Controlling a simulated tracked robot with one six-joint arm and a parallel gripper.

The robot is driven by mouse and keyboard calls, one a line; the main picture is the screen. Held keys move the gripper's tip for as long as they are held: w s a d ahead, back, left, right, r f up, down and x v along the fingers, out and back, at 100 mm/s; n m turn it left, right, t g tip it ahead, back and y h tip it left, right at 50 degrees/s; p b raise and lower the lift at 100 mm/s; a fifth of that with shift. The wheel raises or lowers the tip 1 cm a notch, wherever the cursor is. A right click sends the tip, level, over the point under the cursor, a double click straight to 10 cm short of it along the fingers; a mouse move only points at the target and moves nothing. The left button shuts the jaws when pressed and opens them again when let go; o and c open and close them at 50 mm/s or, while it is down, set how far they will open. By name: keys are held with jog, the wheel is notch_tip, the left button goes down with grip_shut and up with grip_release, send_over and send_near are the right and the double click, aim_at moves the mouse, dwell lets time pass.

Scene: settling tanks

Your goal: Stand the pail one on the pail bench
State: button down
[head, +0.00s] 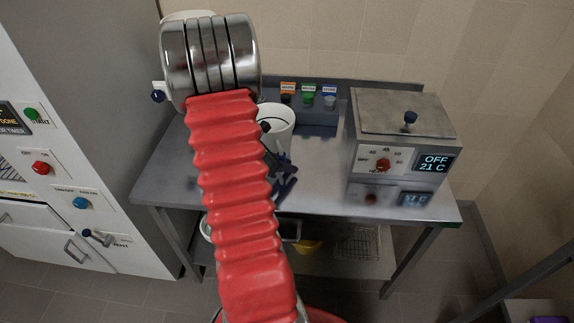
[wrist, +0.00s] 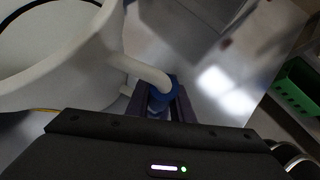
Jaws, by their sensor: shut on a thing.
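A white pail (head: 278,116) shows behind my red arm in the head view, over the back middle of a steel bench (head: 325,180). In the wrist view the white pail (wrist: 60,70) fills the upper left, with a pale curved handle reaching to a blue grip. My gripper (wrist: 162,92) is shut on that blue part of the handle. In the head view my dark gripper (head: 283,175) is just below the pail and partly hidden by my arm. I cannot tell whether the pail's base touches the bench. No label reading "one" is legible.
A steel box with a lid and a display (head: 405,135) stands on the right of the bench. Several small labelled knobs or taps (head: 308,97) line the back. A wire basket (head: 357,243) and a yellow item (head: 307,246) are on the lower shelf. A white cabinet (head: 75,160) stands left.

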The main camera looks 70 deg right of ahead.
jog(key=shift+f, duration=0.1)
jog(key=c, duration=1.6)
grip_release()
jog(key=shift+o, duration=0.2)
jog(key=v, duration=1.2)
